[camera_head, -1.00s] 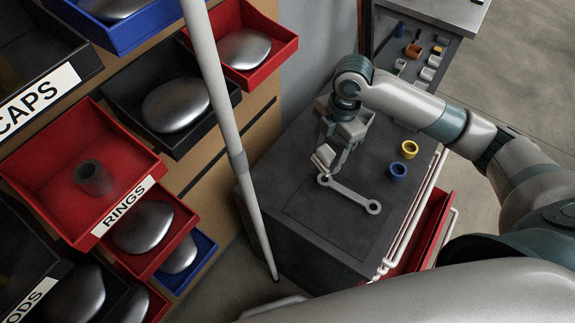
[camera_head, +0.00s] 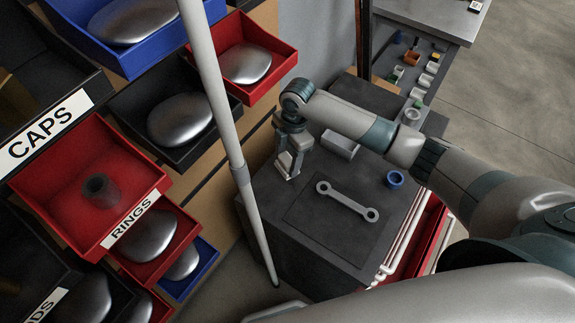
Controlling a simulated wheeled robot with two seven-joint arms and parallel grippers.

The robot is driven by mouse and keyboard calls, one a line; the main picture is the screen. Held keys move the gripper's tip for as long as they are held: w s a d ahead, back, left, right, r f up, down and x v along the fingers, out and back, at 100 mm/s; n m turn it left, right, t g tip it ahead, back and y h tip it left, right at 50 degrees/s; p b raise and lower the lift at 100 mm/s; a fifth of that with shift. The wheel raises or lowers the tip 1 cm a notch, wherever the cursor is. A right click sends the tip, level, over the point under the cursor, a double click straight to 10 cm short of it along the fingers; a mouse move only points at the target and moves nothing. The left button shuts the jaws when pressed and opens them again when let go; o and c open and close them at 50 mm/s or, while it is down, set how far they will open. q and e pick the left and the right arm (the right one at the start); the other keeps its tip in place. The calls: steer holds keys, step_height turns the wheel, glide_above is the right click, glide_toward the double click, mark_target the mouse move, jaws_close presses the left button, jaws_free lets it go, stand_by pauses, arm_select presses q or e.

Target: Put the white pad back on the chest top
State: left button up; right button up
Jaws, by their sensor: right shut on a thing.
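My right gripper (camera_head: 287,168) points down at the left edge of the dark grey chest top (camera_head: 402,203). It is shut on a small pale block, which looks like the white pad (camera_head: 284,162). The fingers partly hide the pad. The pad is low over the chest top's edge; I cannot tell whether it touches the surface. My left gripper is not in view.
A pale pole (camera_head: 238,165) stands close left of the gripper. Bins, including a red rings bin (camera_head: 70,195), fill the left.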

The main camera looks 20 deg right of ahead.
steer(key=shift+f, duration=0.1)
step_height(320, 180, down, 3)
steer(key=shift+f+p, duration=0.15)
steer(key=shift+p, duration=0.55)
steer(key=shift+f, duration=0.25)
steer(key=shift+f, duration=0.1)
steer(key=o, duration=1.1)
steer(key=r, duration=0.4)
steer(key=d+r+b, duration=0.1)
steer(key=r, duration=0.3)
steer(key=r+b, duration=0.1)
steer(key=r, duration=0.3)
steer(key=shift+w+d+r, duration=0.1)
steer(key=shift+w+d, duration=0.15)
